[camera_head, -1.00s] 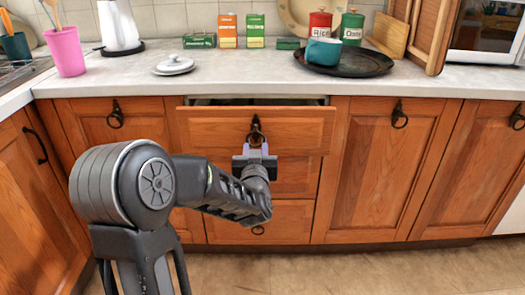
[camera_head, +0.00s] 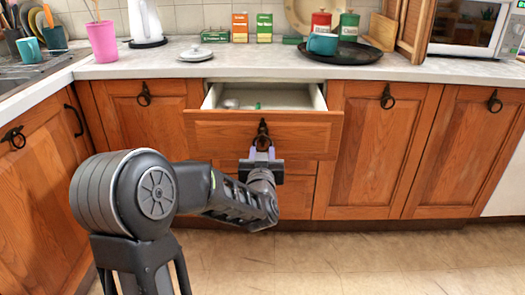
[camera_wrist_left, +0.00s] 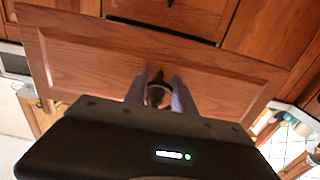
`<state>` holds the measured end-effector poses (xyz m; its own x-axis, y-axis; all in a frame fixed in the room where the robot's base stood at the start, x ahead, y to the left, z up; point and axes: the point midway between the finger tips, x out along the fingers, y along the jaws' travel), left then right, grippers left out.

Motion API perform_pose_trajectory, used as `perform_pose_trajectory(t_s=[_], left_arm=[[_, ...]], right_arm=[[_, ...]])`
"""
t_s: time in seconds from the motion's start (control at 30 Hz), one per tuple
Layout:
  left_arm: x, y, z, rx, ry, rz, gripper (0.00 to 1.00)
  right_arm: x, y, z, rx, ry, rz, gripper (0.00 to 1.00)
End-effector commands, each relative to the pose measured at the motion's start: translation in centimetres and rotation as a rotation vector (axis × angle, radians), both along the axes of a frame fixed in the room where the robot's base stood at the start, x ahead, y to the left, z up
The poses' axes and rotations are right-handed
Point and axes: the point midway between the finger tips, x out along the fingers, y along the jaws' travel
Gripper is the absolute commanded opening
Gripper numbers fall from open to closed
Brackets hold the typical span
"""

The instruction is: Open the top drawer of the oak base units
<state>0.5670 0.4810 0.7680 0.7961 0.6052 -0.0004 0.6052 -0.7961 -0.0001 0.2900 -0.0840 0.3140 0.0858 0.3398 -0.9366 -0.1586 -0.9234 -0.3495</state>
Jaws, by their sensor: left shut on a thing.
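The top drawer (camera_head: 215,133) of the oak base units stands pulled out below the worktop, and its pale inside shows with a few small items in it. A dark ring handle (camera_head: 262,137) hangs at the middle of its front. My left gripper (camera_head: 262,154) is shut on this handle. In the left wrist view the two fingers (camera_wrist_left: 160,96) close around the dark handle (camera_wrist_left: 158,90), in front of the wooden drawer front (camera_wrist_left: 95,58). My right gripper is in neither view.
The worktop (camera_head: 250,67) above holds a black tray (camera_head: 362,54) with a teal mug (camera_head: 322,44), a white lidded dish (camera_head: 195,54), a pink cup (camera_head: 102,41) and a kettle (camera_head: 146,22). Cupboard doors (camera_head: 375,160) flank the drawers. The floor (camera_head: 400,262) in front is clear.

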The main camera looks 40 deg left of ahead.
Motion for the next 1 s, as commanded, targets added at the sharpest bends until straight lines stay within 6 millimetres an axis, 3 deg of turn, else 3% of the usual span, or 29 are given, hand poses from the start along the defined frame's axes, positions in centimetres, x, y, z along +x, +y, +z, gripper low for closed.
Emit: perform_pose_trajectory(t_s=[0.27,0.3,0.53,0.83,1.0], left_arm=[[0.0,0.0,0.0,0.0,-0.001,0.0,0.0],[0.0,0.0,0.0,0.0,-0.001,0.0,0.33],[0.0,0.0,0.0,0.001,-0.001,0.0,0.52],[-0.1,-0.1,0.0,0.001,-0.001,0.0,0.53],[-1.2,-0.9,0.1,-0.001,-0.001,-0.001,0.53]], right_arm=[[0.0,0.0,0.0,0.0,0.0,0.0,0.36],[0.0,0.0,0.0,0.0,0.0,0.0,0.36],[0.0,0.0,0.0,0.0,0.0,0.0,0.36],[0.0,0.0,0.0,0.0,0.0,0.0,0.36],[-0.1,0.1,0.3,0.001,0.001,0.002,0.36]])
